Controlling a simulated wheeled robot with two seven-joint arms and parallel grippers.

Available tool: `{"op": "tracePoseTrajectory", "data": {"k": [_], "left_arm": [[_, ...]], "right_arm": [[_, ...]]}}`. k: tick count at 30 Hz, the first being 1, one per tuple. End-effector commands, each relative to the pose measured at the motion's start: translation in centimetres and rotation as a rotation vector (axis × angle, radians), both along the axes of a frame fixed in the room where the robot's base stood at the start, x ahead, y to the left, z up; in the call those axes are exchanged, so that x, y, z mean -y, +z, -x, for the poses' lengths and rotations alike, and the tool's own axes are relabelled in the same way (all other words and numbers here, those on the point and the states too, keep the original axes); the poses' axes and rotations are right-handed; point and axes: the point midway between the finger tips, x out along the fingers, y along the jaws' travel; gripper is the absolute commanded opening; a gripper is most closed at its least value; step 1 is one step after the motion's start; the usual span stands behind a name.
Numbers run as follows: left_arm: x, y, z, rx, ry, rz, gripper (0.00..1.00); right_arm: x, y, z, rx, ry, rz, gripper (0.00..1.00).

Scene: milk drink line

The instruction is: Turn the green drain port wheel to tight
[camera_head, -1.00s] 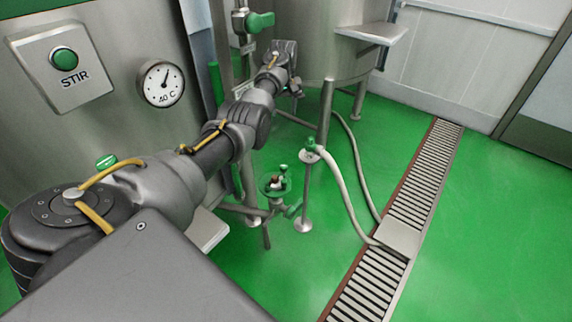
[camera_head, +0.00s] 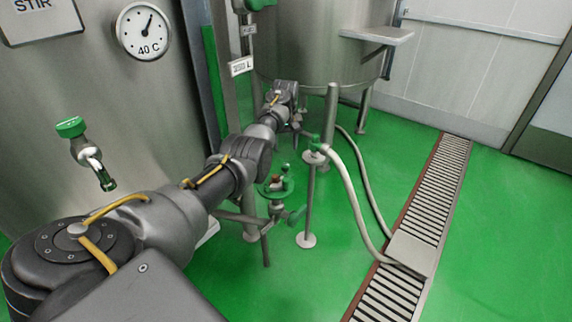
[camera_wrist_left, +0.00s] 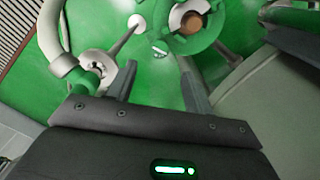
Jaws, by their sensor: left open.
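The green drain port wheel (camera_head: 264,190) sits low on a pipe fitting, beside the tank's leg, with a brown centre. It also shows at the top of the left wrist view (camera_wrist_left: 163,38). My left arm reaches across the head view, and its gripper (camera_head: 301,126) is beyond and above the wheel, small and partly hidden. In the left wrist view my left gripper (camera_wrist_left: 158,75) is open and empty. Its two fingers point toward the wheel, which is apart from them. My right gripper is not in view. I cannot read any tight mark on the wheel.
A post with a green-handled hose fitting (camera_head: 316,147) stands right of the wheel, close to my left gripper. A pale hose (camera_head: 347,195) runs to the floor drain (camera_head: 425,205). A steel tank (camera_head: 325,55) stands behind. Green floor is clear at right.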

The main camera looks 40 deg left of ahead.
Motion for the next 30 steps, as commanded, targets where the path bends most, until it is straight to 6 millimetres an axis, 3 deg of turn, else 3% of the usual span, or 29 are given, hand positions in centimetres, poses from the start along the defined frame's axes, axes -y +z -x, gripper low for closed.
{"op": "tracePoseTrajectory", "data": {"k": [6, 12, 18, 27, 30], "left_arm": [[0.1, -4.7, 0.0, -0.003, -0.001, 0.001, 0.52], [0.1, -7.6, 0.0, -0.001, 0.000, 0.001, 0.52], [0.0, -8.6, 0.0, 0.001, 0.000, 0.001, 0.52], [0.0, -8.7, 0.0, 0.001, 0.000, 0.001, 0.52], [0.0, -8.7, 0.0, 0.001, 0.000, 0.001, 0.39]], "right_arm": [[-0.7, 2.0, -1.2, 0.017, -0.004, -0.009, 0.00], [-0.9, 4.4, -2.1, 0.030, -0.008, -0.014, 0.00], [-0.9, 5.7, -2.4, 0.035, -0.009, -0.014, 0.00], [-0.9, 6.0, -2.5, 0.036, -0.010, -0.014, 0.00], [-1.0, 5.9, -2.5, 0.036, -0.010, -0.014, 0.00]]}}
